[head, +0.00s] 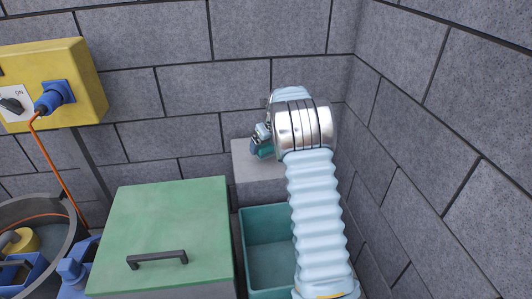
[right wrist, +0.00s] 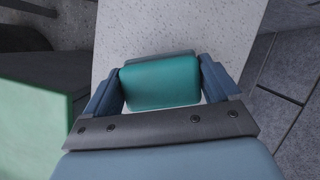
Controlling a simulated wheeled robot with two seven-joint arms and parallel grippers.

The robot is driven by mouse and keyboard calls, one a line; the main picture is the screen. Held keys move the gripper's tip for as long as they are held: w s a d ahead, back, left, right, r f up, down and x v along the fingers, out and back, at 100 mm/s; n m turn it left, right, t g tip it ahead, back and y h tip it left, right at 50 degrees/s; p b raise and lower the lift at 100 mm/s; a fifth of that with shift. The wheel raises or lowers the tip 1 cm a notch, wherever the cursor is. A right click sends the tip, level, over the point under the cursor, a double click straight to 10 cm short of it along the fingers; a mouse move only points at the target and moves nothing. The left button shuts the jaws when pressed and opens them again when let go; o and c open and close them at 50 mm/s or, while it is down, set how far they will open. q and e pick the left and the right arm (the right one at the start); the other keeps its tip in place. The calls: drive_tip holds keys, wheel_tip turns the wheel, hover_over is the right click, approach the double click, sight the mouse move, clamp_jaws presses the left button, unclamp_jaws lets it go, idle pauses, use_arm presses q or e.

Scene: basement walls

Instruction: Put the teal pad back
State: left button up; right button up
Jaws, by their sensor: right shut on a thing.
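The teal pad (right wrist: 160,82) sits between the two fingers of my right gripper (right wrist: 160,88) in the right wrist view, and the gripper is shut on it. A small teal part of the pad shows in the head view (head: 266,151), mostly hidden by my right gripper (head: 262,140). The pad is over or near the top of a light grey block (head: 262,172) in the wall corner. I cannot tell whether it touches the block. My left gripper is not in view.
An open teal bin (head: 268,214) stands in front of the block. Left of it is a box with a green lid (head: 170,225) and dark handle. A yellow switch box (head: 75,62) with an orange cable hangs farther left. Stone walls close the back and right.

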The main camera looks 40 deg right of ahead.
sight(266, 151)
drive_tip(key=shift+w+d+f, duration=0.1)
drive_tip(key=shift+d+f, duration=0.05)
drive_tip(key=shift+f, duration=1.6)
drive_tip(key=shift+f, duration=0.15)
drive_tip(key=o, duration=0.7)
drive_tip(key=shift+c, duration=0.2)
drive_tip(key=p+v, duration=0.1)
drive_tip(key=v, duration=1.1)
